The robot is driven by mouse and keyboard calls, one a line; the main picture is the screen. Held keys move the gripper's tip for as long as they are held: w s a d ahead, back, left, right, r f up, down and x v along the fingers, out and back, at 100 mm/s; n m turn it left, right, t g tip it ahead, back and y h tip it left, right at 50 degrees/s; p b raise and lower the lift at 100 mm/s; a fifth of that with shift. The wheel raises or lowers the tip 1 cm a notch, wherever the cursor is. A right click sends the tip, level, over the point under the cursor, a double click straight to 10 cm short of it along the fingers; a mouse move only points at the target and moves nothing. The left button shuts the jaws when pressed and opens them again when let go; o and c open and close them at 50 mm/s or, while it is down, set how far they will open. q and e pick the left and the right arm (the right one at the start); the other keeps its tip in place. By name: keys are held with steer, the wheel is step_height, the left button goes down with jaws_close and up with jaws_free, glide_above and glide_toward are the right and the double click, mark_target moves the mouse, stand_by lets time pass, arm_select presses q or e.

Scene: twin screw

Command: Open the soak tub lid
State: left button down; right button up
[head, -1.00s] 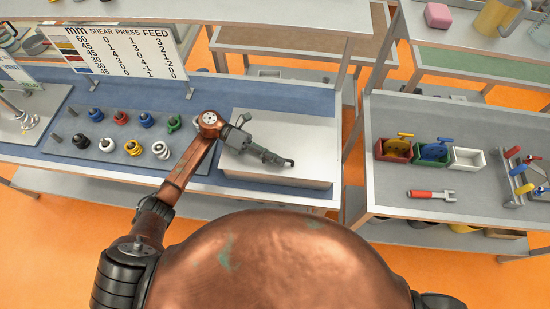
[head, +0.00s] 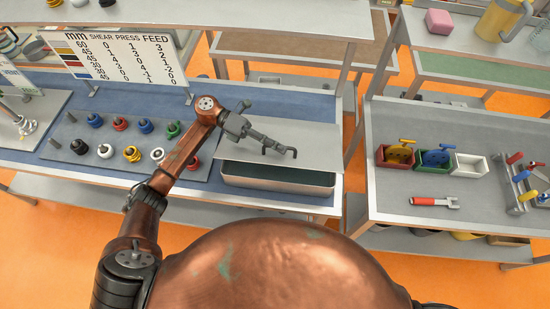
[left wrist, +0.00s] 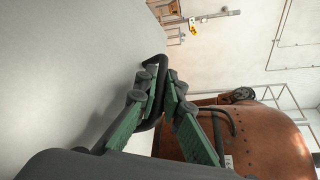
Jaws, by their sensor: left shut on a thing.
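The soak tub (head: 285,187) is a grey metal box at the right end of the blue-topped bench. Its flat pale lid (head: 312,137) is tilted up, front edge raised, and a dark strip of the inside shows below that edge. My left gripper (head: 282,150) is shut on the dark lid handle (head: 294,153). In the left wrist view the gripper's green fingers (left wrist: 158,95) close around the curved dark handle (left wrist: 153,112), beside the grey lid face (left wrist: 75,75). The tub's depth and contents are hidden. My right gripper is out of view.
Coloured knobbed pieces (head: 120,124) stand on a grey plate left of the tub. A settings sign (head: 110,57) stands behind them. A second bench (head: 465,115) at right holds small bins (head: 434,157) and a red-handled tool (head: 432,202). A gap separates the benches.

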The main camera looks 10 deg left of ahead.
arm_select(q)
steer(key=shift+w+d+r+n+g+h+b, duration=0.15)
steer(key=shift+w+r+n, duration=0.3)
steer(key=shift+w+r, duration=0.3)
steer(key=shift+w+a+r+n+g+h+b, duration=0.15)
steer(key=shift+w+r+n, duration=0.3)
steer(key=shift+r, duration=0.45)
steer(key=shift+w+d+r+n+g+h+b, duration=0.15)
steer(key=shift+w+r+n, duration=0.25)
steer(key=shift+w+r, duration=0.4)
steer(key=shift+s, duration=0.1)
